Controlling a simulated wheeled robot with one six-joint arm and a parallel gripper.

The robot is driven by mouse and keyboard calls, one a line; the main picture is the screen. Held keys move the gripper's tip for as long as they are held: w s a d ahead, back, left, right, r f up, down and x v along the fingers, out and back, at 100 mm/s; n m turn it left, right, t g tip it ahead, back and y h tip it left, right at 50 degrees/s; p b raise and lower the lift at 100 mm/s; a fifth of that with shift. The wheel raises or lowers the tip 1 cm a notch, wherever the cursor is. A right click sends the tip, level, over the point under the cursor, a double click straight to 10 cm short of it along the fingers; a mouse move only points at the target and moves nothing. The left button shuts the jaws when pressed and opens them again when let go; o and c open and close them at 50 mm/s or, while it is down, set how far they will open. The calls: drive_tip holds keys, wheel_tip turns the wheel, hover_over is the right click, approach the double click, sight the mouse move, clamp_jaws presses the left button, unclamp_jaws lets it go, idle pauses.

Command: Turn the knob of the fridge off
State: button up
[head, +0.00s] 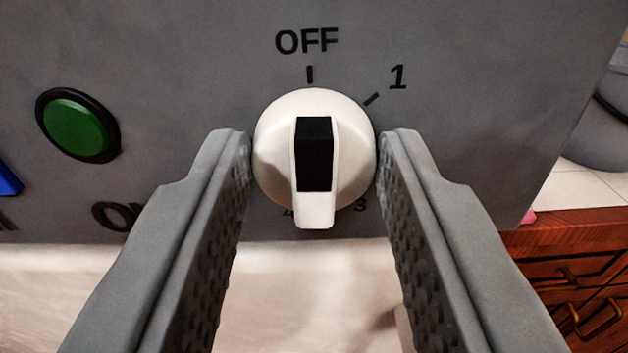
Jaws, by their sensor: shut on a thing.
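The fridge knob (314,155) is round and white, with a raised bar and a black insert, on a grey panel (200,60). Its bar stands upright in the picture, in line with the OFF mark (308,42) above it. Which end of the bar is the pointer I cannot tell. A 1 mark (397,78) is at the upper right; a 3 and a 4 below are partly hidden by the knob. My gripper (315,160) is shut on the knob, one fingertip against its left side and one against its right.
A green button (76,126) with a black ring is at the left, and part of a blue piece (8,180) shows at the left edge. Reddish wood drawers (575,280) are at the lower right. A pale surface (310,300) lies below the panel.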

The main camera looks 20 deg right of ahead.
drive_tip(key=shift+f+n, duration=0.2)
drive_tip(key=shift+n, duration=0.2)
drive_tip(key=o, duration=1)
drive_tip(key=shift+r, duration=0.1)
drive_tip(key=shift+s, duration=0.1)
drive_tip(key=v, duration=1.7)
drive_tip(key=shift+s, duration=0.1)
